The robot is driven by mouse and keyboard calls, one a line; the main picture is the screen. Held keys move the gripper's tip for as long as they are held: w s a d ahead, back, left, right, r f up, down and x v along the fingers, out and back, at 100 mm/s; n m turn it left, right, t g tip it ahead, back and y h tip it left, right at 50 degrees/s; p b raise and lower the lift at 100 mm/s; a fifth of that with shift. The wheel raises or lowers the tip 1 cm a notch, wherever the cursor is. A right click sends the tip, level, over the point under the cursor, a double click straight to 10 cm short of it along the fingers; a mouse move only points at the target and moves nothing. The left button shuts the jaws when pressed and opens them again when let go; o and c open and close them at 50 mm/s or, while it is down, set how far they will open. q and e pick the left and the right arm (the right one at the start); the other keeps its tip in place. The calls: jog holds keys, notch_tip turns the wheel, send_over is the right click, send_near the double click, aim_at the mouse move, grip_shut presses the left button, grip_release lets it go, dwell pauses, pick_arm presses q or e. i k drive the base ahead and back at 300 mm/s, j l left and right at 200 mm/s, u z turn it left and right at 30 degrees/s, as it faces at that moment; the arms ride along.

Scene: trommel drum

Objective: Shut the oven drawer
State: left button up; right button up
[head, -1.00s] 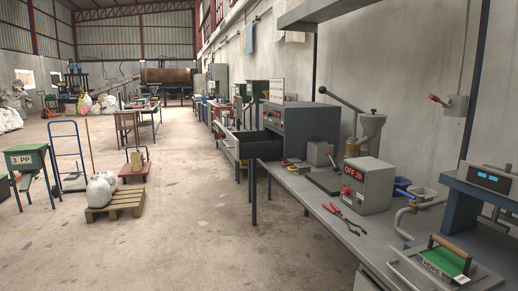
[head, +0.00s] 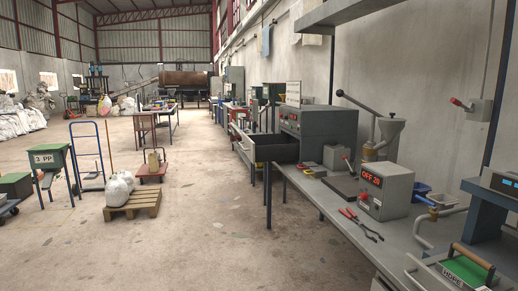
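The oven (head: 320,127) is a grey box on the long workbench along the right wall, with small knobs on its front. Its drawer (head: 268,150) is dark inside and stands pulled out to the left of the oven, over the bench's aisle side. A pale bar, perhaps the drawer's handle, shows at its left end. Neither of my grippers is in view, so nothing of mine is seen touching the drawer.
The workbench (head: 337,213) holds red-handled pliers (head: 362,224), a grey box with a red display (head: 384,190) and a hand press. A pallet (head: 133,204) with white sacks stands left of centre. The concrete floor (head: 205,240) between pallet and bench is clear.

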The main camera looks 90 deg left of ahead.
aim_at(275, 147)
jog(key=u, duration=2)
